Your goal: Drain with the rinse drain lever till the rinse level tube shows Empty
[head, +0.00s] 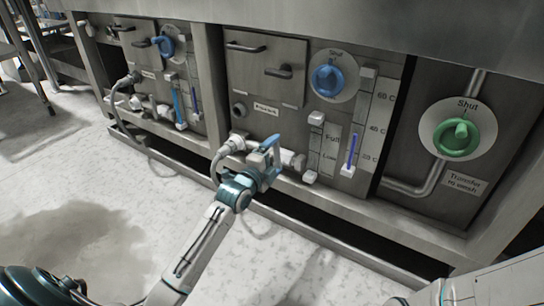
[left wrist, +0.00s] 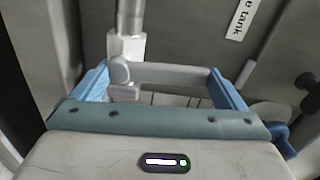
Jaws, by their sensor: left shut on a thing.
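My left gripper (head: 268,158) is at the drain valve low on the middle panel, shut on the drain lever. In the left wrist view the grey lever (left wrist: 165,73) runs sideways between the blue fingers of the gripper (left wrist: 165,88), from a light pivot (left wrist: 118,70). A label there ends in "e tank". The level tube (head: 313,148) stands right of the gripper, between two white fittings, beside a scale marked "Full" and "Low". I see no blue column in it, but it is small. The gripper partly hides the lever in the head view.
A blue knob (head: 327,80) marked "Shut" and a thermometer (head: 350,155) sit beside the tube. A green knob (head: 459,138) is further right. The left panel has a blue-filled tube (head: 177,104). A hose (head: 217,163) hangs beside my gripper. The floor in front is open.

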